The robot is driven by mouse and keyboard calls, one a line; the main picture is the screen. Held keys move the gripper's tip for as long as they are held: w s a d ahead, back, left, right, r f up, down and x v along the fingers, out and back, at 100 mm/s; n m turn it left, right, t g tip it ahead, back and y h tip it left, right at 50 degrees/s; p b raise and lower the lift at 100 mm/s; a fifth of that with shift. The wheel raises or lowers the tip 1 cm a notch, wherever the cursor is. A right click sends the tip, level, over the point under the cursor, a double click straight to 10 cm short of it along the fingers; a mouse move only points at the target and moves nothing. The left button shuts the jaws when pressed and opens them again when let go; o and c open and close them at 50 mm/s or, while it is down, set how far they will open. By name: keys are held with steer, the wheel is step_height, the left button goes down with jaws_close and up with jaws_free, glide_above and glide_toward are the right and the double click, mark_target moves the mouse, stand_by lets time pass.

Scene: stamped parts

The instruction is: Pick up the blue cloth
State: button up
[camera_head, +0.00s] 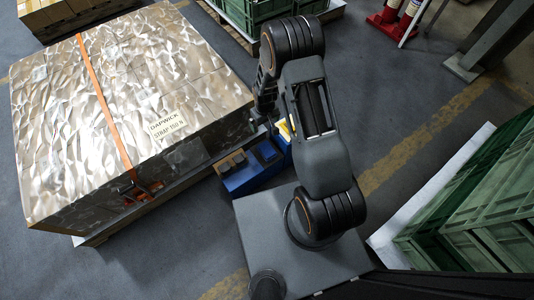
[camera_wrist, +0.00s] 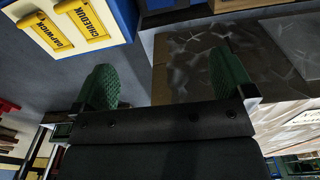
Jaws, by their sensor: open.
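I cannot make out a blue cloth for certain in either view. A blue unit (camera_head: 262,165) with dark parts on it sits beside the large wrapped pallet in the head view, partly hidden by my arm. My gripper (camera_wrist: 165,80) shows in the wrist view with its two green ribbed fingers wide apart and nothing between them. In the head view my gripper is hidden behind my arm.
A large foil-wrapped load (camera_head: 130,100) with an orange strap (camera_head: 105,105) fills the left. Green crates (camera_head: 480,200) stand at the right, more at the top (camera_head: 250,12). A dark post (camera_head: 495,45) and red equipment (camera_head: 392,22) are at upper right. Grey floor (camera_head: 410,110) lies open between.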

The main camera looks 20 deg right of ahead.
steer(key=b, duration=0.3)
glide_above(267, 150)
steer(key=f, duration=1.6)
steer(key=shift+w+a+f, duration=0.1)
steer(key=shift+a+f, duration=0.15)
steer(key=shift+a, duration=0.05)
steer(key=shift+d+f+b, duration=0.15)
steer(key=shift+f+b, duration=0.65)
steer(key=shift+f, duration=0.75)
steer(key=shift+d+f+b, duration=0.1)
steer(key=shift+f+b, duration=0.65)
steer(key=shift+f, duration=0.8)
steer(key=shift+c, duration=0.2)
steer(key=c, duration=0.9)
